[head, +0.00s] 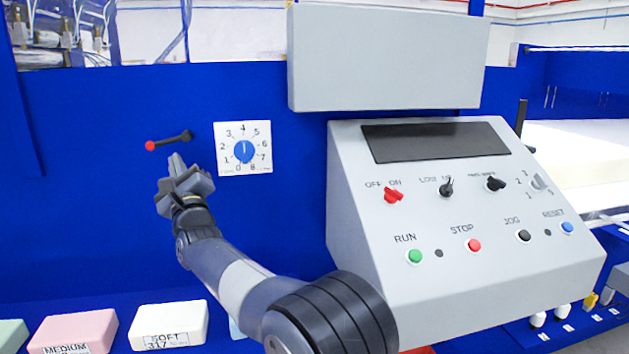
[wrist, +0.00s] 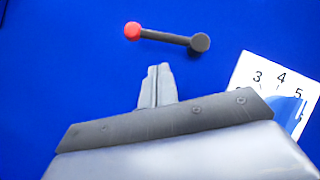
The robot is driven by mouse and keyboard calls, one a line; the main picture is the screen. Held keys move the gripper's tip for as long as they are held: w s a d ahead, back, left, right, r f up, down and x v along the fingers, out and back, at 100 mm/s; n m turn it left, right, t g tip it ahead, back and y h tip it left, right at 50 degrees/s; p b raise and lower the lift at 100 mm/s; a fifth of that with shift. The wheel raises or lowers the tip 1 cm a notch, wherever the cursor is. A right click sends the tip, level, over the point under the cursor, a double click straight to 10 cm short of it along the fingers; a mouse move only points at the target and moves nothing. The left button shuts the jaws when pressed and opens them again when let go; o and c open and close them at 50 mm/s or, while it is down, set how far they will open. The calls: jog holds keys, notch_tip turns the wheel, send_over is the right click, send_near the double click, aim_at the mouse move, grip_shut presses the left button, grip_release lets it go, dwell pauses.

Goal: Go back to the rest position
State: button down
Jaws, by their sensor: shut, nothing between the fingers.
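My gripper (head: 176,160) is shut and empty, raised in front of the blue panel (head: 80,220) in the head view. Its fingertips point up, just below a dark lever with a red knob (head: 150,146). The lever also shows in the wrist view (wrist: 168,37), above my closed fingers (wrist: 157,82), with a strip of blue between them. The white dial plate (head: 243,148) with a blue knob (head: 244,152) is right of my gripper. The knob's pointer is up, near 4.
A grey control console (head: 460,220) with buttons and switches stands at the right, under a grey box (head: 388,60). A pink foam block (head: 75,330) and a white foam block (head: 170,322) lie at the lower left. The blue panel left of my gripper is clear.

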jog(key=shift+w+d+r+n+g+y+p, duration=0.1)
jog(key=shift+d+r+n+g+y+p, duration=0.2)
jog(key=shift+n+p, duration=0.4)
jog(key=shift+w+n+g+y+p, duration=0.15)
jog(key=shift+n+g+p, duration=0.25)
jog(key=shift+p, duration=0.6)
jog(key=shift+w+d+r+n+g+y+p, duration=0.15)
jog(key=shift+n+g+p, duration=0.15)
jog(key=shift+n+p, duration=0.45)
jog(key=n+g+p, duration=0.1)
jog(key=p, duration=0.1)
jog(key=d+n+p, duration=0.1)
jog(key=p, duration=0.2)
jog(key=shift+n+g+y, duration=0.3)
jog(key=shift+n+g, duration=0.05)
jog(key=shift+g, duration=0.05)
jog(key=n+g+p, duration=0.1)
jog(key=p, duration=0.1)
jog(key=d+n+g+p, duration=0.1)
jog(key=p, duration=0.2)
jog(key=shift+s+d+f+n+p, duration=0.2)
jog(key=shift+n+p, duration=0.1)
jog(key=shift+n, duration=0.1)
jog(key=shift+s+d+f+n+g+p, duration=0.3)
jog(key=shift+n+g+p, duration=0.2)
jog(key=shift+p, duration=0.5)
jog(key=shift+w+f, duration=0.1)
